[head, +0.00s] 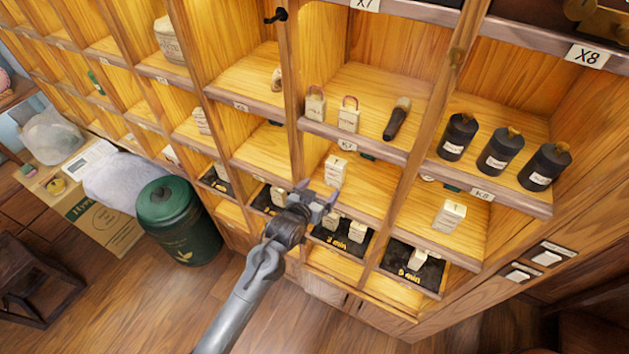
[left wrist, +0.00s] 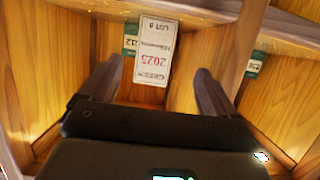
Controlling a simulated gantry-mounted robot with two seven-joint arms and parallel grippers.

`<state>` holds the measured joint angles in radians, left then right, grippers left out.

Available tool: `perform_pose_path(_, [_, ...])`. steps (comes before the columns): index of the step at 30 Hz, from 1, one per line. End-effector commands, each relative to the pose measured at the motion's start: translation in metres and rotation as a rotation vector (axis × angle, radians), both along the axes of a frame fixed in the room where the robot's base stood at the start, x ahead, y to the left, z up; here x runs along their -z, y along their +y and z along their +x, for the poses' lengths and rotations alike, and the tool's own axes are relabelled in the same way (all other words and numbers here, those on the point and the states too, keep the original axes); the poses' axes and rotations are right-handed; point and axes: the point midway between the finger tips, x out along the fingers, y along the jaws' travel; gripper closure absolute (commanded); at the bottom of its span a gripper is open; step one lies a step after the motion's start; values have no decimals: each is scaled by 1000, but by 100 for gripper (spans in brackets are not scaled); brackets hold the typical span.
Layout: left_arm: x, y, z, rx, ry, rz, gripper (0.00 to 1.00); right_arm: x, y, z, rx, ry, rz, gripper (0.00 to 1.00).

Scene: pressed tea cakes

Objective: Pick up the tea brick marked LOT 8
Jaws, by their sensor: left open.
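My left gripper (head: 317,193) is open and empty in front of the shelf wall, its fingers toward a middle compartment. In the left wrist view a pale tea brick (left wrist: 157,50) with a label reading GREEN, 2025 and what looks like LOT 8, upside down, stands ahead between the two spread fingers (left wrist: 159,68), with no visible contact. In the head view a pale brick (head: 335,170) stands upright on the shelf just beyond the fingertips; it appears to be the same one, but its label is too small to read there. My right gripper is not in view.
Wooden dividers and shelf edges (head: 365,152) frame the compartment closely. More pale bricks stand below (head: 357,231) and to the right (head: 449,216). Black canisters (head: 499,152) stand on the upper right shelf. A green drum (head: 178,220) stands on the floor at left.

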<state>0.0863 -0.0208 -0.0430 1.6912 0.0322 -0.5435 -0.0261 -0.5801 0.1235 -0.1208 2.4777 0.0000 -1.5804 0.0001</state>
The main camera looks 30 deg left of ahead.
Motion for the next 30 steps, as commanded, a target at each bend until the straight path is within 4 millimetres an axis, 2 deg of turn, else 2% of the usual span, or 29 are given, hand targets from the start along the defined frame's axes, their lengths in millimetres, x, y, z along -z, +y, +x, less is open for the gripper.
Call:
perform_pose_path(5, [-15, -1, 22, 0, -36, -2, 10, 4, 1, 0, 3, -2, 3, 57])
perform_pose_path(15, [-4, -2, 60, 0, -37, -2, 10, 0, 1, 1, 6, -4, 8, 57])
perform_pose_path(23, [-1, -3, 69, 1, -36, -2, 10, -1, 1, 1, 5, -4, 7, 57])
perform_pose_path(30, [7, -6, 91, 1, -36, -2, 10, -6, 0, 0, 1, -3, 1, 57])
